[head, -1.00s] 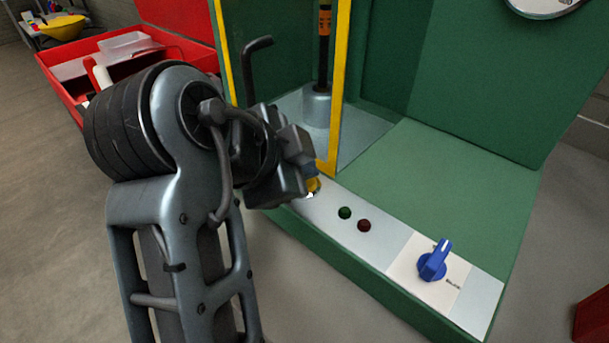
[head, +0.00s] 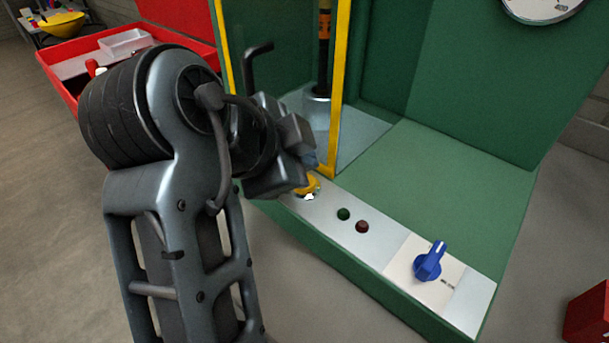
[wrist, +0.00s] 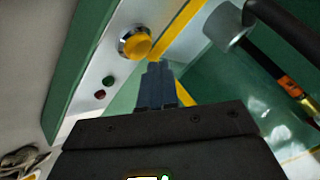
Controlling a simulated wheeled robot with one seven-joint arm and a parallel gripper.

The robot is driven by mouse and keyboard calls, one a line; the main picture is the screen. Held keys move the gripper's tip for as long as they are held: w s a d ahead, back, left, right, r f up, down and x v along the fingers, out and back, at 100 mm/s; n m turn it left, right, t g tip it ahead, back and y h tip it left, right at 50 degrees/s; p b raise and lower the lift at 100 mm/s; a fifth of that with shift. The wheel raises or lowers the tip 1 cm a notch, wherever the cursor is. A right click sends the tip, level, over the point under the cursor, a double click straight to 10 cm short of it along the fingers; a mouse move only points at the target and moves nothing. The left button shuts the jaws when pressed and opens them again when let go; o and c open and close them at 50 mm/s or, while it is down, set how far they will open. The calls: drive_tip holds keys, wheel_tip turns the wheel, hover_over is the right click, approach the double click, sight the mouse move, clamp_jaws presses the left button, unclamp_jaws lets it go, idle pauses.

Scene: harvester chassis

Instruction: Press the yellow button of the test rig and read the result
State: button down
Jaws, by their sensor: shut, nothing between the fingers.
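The test rig is a green housing (head: 450,165) with a pale control strip along its front. The yellow button (head: 312,186) sits at the strip's left end, partly hidden behind my gripper in the head view. In the wrist view the yellow button (wrist: 136,44) shows whole in a metal collar. My gripper (wrist: 155,68) has its blue-grey fingers shut and empty, their tips just beside the button, apart from it in the picture. In the head view the fingertips (head: 311,160) are above the button. Green (head: 343,214) and red (head: 362,226) lamps both look dark.
A blue knob (head: 429,262) is farther right on the strip. A yellow-edged guard (head: 340,90) stands behind the button, with a vertical rod and metal cylinder inside. A round gauge (head: 540,5) is at the top. A red tray (head: 70,65) lies left.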

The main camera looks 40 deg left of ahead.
drive_tip(key=shift+r+p, duration=1.65)
drive_tip(key=shift+r, duration=0.75)
drive_tip(key=shift+f, duration=0.1)
